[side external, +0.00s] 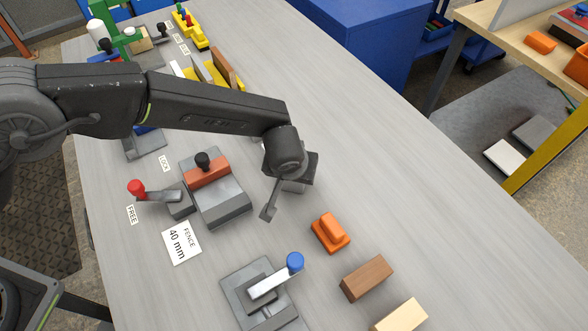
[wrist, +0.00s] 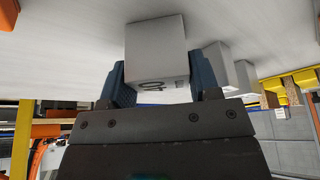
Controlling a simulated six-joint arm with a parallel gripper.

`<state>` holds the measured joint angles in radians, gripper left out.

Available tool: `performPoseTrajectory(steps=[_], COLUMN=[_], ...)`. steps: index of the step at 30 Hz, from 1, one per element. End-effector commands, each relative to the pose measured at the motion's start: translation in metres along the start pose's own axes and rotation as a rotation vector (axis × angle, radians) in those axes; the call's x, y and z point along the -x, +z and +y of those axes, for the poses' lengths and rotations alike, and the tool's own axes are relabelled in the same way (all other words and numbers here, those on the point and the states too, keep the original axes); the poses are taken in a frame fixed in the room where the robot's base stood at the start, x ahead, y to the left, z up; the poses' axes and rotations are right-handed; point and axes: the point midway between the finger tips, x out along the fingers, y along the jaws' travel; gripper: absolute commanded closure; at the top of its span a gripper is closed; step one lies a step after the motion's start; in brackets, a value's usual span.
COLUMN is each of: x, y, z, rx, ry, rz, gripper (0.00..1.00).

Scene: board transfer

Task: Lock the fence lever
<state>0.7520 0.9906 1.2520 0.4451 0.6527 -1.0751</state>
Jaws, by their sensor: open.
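The fence lever (side external: 160,195) is a grey bar with a red knob (side external: 137,187), reaching left from the grey fence unit (side external: 222,203). Its knob is nearer the FREE label (side external: 131,214) than the LOCK label (side external: 164,162). A rust-red block with a black knob (side external: 203,160) sits on the unit. My gripper (side external: 280,200) is open, right of the fence unit and well away from the lever. In the wrist view, a light grey block (wrist: 157,45) with partly hidden dark figures shows between the blue finger pads; I cannot tell whether they touch it.
A card reading FENCE 40 mm (side external: 181,243) lies in front of the unit. A blue-knobbed clamp (side external: 265,290), an orange piece (side external: 330,232) and a brown block (side external: 366,278) stand nearer the front.

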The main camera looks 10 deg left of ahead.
Motion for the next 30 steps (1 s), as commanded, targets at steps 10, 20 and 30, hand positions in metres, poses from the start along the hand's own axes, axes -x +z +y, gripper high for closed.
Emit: performPoseTrajectory(steps=[10,20,30], x=[0.000,0.014,0.134], y=[0.000,-0.007,-0.053], z=[0.000,0.000,-0.001], rx=[0.000,0.001,-0.019], ry=[0.000,0.001,-0.007], rz=[0.000,0.002,-0.002], gripper=[0.44,0.44,0.44])
